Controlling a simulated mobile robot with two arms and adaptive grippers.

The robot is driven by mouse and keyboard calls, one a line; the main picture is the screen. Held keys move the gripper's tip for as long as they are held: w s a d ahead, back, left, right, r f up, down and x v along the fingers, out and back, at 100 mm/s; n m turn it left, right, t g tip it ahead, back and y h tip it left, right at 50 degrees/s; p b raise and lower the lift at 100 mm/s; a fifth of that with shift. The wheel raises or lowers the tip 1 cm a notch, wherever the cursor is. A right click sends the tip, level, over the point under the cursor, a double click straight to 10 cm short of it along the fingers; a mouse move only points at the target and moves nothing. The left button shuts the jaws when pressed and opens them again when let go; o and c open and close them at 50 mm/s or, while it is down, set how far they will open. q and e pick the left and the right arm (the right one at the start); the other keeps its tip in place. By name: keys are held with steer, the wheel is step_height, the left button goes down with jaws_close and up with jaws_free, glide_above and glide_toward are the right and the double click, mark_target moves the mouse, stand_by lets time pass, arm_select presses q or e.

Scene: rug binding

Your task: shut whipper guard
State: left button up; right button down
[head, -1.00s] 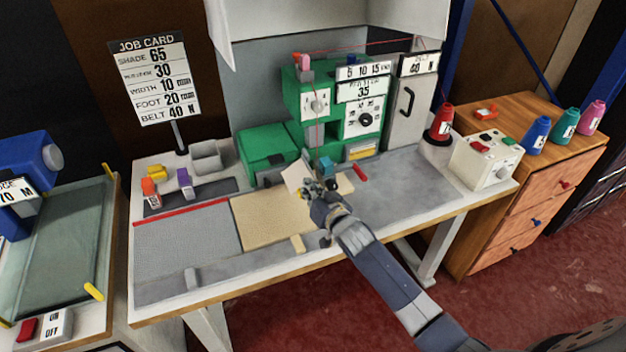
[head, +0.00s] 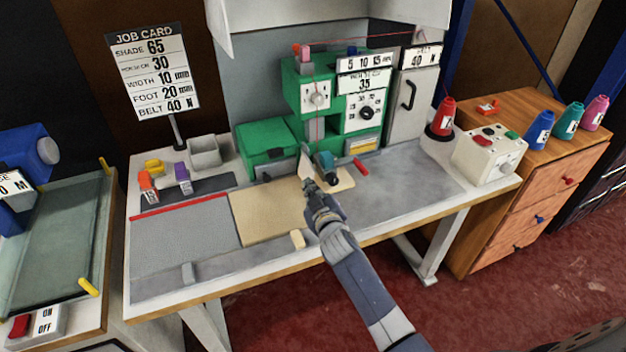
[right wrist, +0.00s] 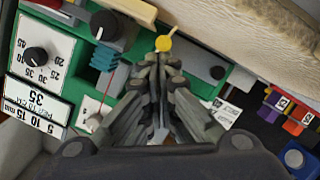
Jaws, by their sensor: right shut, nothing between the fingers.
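The green binding machine (head: 291,95) stands at the back of the table. A pale, narrow panel (head: 305,163), which looks like the whipper guard, stands steeply tilted at the machine's front. I cannot tell whether it is fully shut. My right gripper (head: 309,184) is shut and empty, just in front of the panel; I cannot tell if they touch. A teal part (head: 327,160) shows just right of the fingers. In the right wrist view, the shut fingers (right wrist: 160,62) point towards a yellow knob (right wrist: 163,43) on the machine. My left gripper is not in view.
A red handle (head: 361,167) sticks out at right. A red cone (head: 443,118) and a control box (head: 487,152) stand further right.

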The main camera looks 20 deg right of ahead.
steer(key=shift+d+f+n, duration=0.1)
steer(key=shift+d+n, duration=0.05)
steer(key=shift+n, duration=0.25)
stand_by(0.4)
